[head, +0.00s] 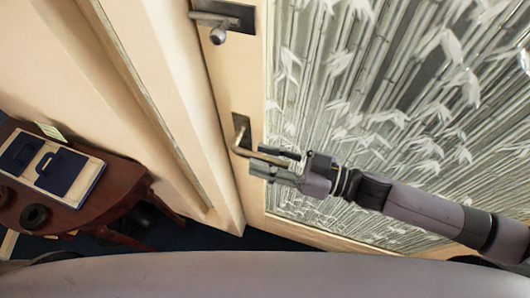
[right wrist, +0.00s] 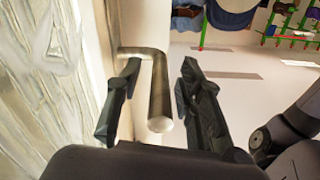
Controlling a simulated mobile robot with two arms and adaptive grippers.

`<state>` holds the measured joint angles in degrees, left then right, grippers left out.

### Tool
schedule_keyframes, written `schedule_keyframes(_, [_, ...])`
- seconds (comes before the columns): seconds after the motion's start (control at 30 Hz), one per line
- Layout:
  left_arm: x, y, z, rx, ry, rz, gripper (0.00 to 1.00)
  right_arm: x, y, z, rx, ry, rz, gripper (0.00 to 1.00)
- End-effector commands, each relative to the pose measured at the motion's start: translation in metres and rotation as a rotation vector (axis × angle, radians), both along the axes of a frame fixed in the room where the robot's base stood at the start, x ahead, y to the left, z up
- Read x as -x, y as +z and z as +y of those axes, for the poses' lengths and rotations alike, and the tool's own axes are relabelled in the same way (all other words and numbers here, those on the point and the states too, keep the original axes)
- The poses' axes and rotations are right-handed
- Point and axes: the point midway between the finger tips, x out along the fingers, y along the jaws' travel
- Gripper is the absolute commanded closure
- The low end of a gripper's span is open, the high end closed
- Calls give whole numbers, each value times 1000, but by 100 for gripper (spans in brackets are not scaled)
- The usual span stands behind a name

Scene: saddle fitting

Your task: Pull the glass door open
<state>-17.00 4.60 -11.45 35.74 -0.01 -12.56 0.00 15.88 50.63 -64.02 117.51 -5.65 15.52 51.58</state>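The glass door (head: 390,110) has a pale wooden frame and bamboo-patterned glass. In the head view it looks closed against its frame. Its lever handle (head: 241,141) is a bent metal bar on the wooden edge. My right gripper (head: 268,164) is at the handle. In the right wrist view the gripper (right wrist: 160,75) is open, with one dark finger on each side of the handle's bar (right wrist: 159,95). The left finger is close to the bar; I cannot tell whether it touches. A gap shows between the bar and the right finger. My left gripper is not in view.
A second metal fitting (head: 217,25) sits higher on the door edge. A dark red wooden table (head: 107,196) with a tray (head: 88,185) and a black ring (head: 34,216) stands at the left. A green rack (right wrist: 285,38) with hanging items shows in the wrist view.

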Motion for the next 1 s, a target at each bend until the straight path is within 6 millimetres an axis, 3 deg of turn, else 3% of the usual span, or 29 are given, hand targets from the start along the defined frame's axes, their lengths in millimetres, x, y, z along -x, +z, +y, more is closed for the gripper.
schedule_keyframes(0.33, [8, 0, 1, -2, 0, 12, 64, -1, 0, 3, 0, 0, 0, 65])
schedule_keyframes(0.83, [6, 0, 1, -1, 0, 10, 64, -1, 0, 3, 0, 0, 0, 99])
schedule_keyframes(1.0, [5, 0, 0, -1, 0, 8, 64, -1, 0, 3, 0, 0, 0, 100])
